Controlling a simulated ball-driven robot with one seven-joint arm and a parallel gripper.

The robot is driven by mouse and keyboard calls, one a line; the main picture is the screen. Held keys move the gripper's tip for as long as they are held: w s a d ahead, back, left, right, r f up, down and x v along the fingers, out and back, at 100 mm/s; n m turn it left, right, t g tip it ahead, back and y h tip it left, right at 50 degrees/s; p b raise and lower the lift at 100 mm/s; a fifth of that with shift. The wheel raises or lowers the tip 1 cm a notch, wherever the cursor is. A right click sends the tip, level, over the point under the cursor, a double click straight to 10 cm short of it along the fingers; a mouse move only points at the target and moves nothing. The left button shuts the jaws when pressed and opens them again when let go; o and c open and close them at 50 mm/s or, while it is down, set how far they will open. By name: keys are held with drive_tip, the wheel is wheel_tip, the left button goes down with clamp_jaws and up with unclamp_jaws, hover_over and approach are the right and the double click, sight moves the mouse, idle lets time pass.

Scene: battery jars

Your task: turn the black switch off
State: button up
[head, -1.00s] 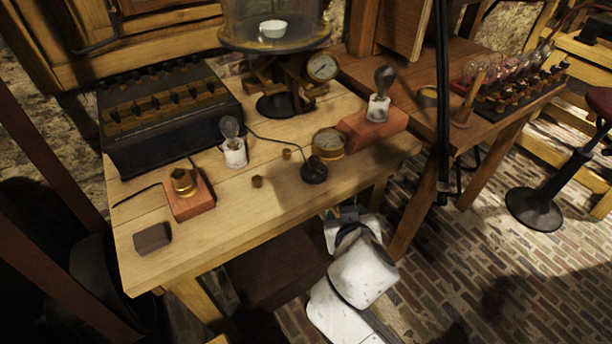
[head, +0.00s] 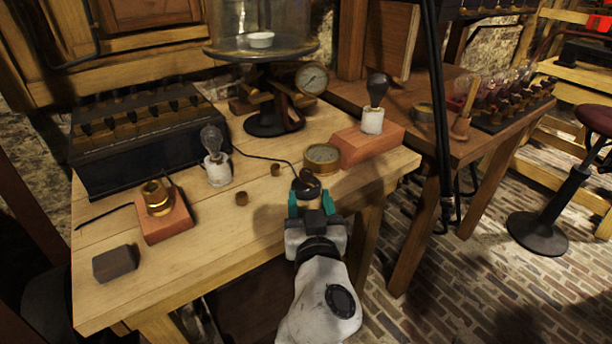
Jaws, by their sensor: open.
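The black switch (head: 306,183) is a small round, dark piece on the wooden table (head: 215,265), near its front right, with a thin dark wire running to its back. My gripper (head: 311,200), with teal fingers, reaches in from the front and is open, its fingertips on either side of the switch's near side. A pale tan patch shows between the fingers. The lower front of the switch is hidden by my gripper, and I cannot tell whether the fingers touch it.
A brass dial (head: 321,158) sits just behind the switch. A red block (head: 368,145) with a dark bulb stands to the right. A clear bulb (head: 213,142) and small brass pieces (head: 242,198) are to the left.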

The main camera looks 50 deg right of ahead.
sight(307, 179)
drive_tip(key=x, duration=0.9)
drive_tip(key=shift+s+p, duration=0.1)
drive_tip(key=shift+p, duration=0.25)
drive_tip(key=c, duration=0.9)
